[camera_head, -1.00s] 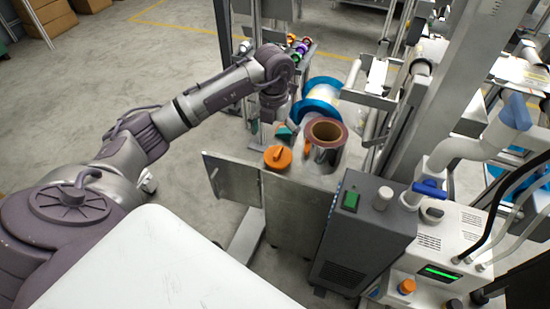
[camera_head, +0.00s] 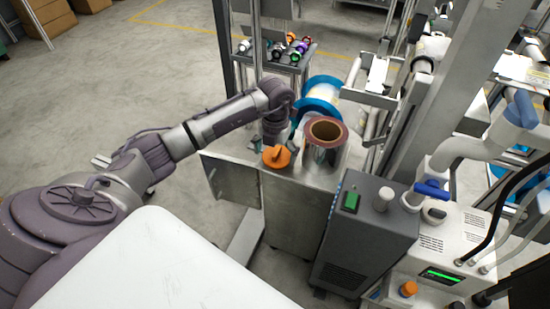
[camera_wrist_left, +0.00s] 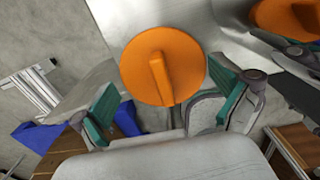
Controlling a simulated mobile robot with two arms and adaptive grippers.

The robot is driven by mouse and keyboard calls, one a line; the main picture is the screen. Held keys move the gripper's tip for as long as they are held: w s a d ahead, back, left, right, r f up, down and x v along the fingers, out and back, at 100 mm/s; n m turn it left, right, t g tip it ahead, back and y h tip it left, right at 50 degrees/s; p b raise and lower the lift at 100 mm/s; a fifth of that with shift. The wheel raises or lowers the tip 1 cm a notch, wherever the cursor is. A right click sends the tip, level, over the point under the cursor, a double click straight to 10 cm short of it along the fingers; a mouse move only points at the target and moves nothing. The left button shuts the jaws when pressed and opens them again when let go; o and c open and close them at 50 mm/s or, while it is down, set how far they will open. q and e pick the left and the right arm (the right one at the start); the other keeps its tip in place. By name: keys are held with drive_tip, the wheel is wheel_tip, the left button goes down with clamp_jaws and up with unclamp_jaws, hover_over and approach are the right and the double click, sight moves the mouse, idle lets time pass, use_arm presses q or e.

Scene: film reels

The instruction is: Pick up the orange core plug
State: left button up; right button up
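The orange core plug (camera_head: 277,157) is a round disc with a raised grip bar. It lies on top of the metal cabinet, just left of the film roll. In the left wrist view the plug (camera_wrist_left: 150,80) is in front of my left gripper (camera_wrist_left: 168,92), whose teal-padded fingers are spread apart to either side of its near part. The fingers look apart from the plug. In the head view my left gripper (camera_head: 284,144) is at the far side of the plug, partly hidden by it and by the arm. My right gripper is not in view.
A silver film roll (camera_head: 316,155) with a brown core stands close right of the plug. A blue-flanged reel (camera_head: 319,92) is behind it. A rack (camera_head: 268,60) of coloured plugs stands farther back. A grey box (camera_head: 362,230) stands to the front right. A second orange shape shows upper right in the wrist view.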

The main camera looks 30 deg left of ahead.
use_arm(q)
drive_tip(key=c, duration=0.8)
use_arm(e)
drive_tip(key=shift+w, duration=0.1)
use_arm(q)
drive_tip(key=shift+o, duration=0.2)
drive_tip(key=shift+r, duration=0.55)
wheel_tip(320, 180, up, 3)
drive_tip(key=shift+w+f+p, duration=0.1)
drive_tip(key=shift+p, duration=0.25)
drive_tip(key=w+a+r, duration=0.3)
drive_tip(key=a+r, duration=0.4)
drive_tip(key=a, duration=0.4)
drive_tip(key=shift+a, duration=0.15)
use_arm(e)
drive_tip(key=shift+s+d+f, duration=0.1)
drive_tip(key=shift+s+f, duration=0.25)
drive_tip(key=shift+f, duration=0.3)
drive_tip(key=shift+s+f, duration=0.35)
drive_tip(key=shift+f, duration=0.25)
